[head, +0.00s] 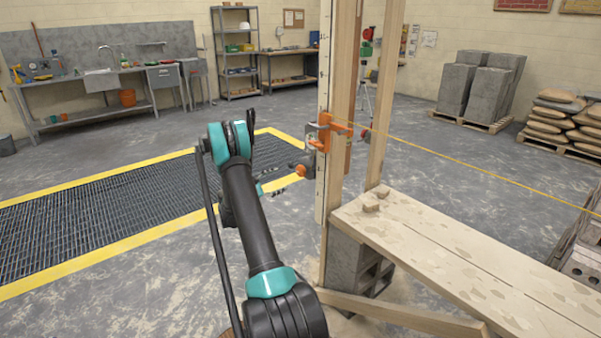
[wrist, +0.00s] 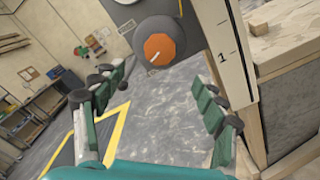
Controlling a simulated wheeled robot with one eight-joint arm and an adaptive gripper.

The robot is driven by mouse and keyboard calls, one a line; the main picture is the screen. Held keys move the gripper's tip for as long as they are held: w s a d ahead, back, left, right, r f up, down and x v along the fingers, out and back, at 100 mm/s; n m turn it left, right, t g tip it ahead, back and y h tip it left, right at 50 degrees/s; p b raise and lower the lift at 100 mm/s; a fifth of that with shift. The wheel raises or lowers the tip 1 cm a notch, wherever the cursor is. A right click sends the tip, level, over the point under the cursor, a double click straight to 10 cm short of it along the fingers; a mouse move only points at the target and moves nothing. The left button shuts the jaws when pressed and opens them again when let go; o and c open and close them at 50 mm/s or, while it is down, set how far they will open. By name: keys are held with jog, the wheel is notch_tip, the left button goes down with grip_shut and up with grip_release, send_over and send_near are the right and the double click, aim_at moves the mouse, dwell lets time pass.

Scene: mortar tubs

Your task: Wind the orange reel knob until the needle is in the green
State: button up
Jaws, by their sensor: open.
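The orange reel knob (wrist: 160,48) shows at the upper middle of the wrist view, as a faceted orange face with a white mark in a dark round surround. In the head view the knob (head: 300,170) is a small orange shape left of the wooden post. My gripper (wrist: 165,95) is open, with its green-and-grey fingers spread left and right below the knob in the picture. Nothing is between them, and no contact with the knob shows. In the head view my gripper (head: 274,180) is just left of the knob, partly hidden by my arm. No needle or green zone can be made out.
An orange clamp (head: 326,132) on the wooden post (head: 335,80) holds a taut yellow line (head: 460,160) running right. A marked strip (wrist: 222,50) stands close right of the knob. A plank bench (head: 440,240) fills the right foreground. Floor left of the post is open.

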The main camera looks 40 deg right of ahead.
aim_at(299, 172)
jog(key=d, duration=0.8)
jog(key=w+d, duration=0.1)
jog(key=d, duration=0.4)
jog(key=c, duration=1.2)
jog(key=shift+a, duration=0.1)
